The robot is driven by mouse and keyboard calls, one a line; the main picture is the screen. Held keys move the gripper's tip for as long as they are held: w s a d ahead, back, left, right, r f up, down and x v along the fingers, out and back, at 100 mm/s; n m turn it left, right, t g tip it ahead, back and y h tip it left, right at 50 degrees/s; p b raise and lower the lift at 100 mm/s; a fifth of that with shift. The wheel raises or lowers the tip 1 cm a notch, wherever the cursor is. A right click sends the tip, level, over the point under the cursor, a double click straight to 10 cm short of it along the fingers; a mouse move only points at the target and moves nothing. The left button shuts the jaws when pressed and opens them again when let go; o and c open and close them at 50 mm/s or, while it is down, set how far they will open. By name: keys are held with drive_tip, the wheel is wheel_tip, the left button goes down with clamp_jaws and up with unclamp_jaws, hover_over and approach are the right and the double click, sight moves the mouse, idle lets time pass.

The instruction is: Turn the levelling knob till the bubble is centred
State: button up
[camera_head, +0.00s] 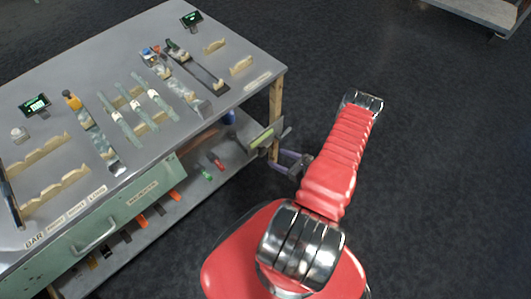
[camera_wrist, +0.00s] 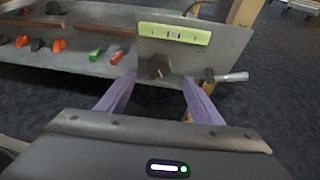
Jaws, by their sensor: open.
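A grey plate (camera_wrist: 222,50) at the bench corner carries a yellow-green level vial (camera_wrist: 174,33). Dark marks and a pale patch show near the vial's middle; the bubble's exact place is too small to tell. A dark levelling knob (camera_wrist: 158,66) sits below the vial. My gripper (camera_wrist: 158,78) is open, with its purple fingers pointing at the plate and the knob between their tips in the picture. No contact with the knob can be made out. In the head view the vial (camera_head: 262,138) shows at the bench corner, with my gripper (camera_head: 291,162) just right of it.
A dark clamp with a metal handle (camera_wrist: 226,77) sticks out right of the knob, close to my right finger. A wooden leg (camera_head: 276,100) stands behind the plate. The bench top (camera_head: 228,42) holds glass tubes and wooden racks. The floor (camera_head: 430,190) to the right is clear.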

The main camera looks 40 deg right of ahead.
drive_tip(key=x, duration=0.9)
drive_tip(key=shift+w+a+f, duration=0.1)
drive_tip(key=shift+w, duration=0.05)
drive_tip(key=shift+c, duration=0.3)
drive_tip(key=c, duration=1)
drive_tip(key=shift+n+h, duration=0.3)
drive_tip(key=shift+n, duration=0.2)
drive_tip(key=o, duration=1.1)
drive_tip(key=shift+c, duration=0.2)
approach(265, 152)
drive_tip(key=v, duration=0.4)
drive_tip(key=shift+a, duration=0.15)
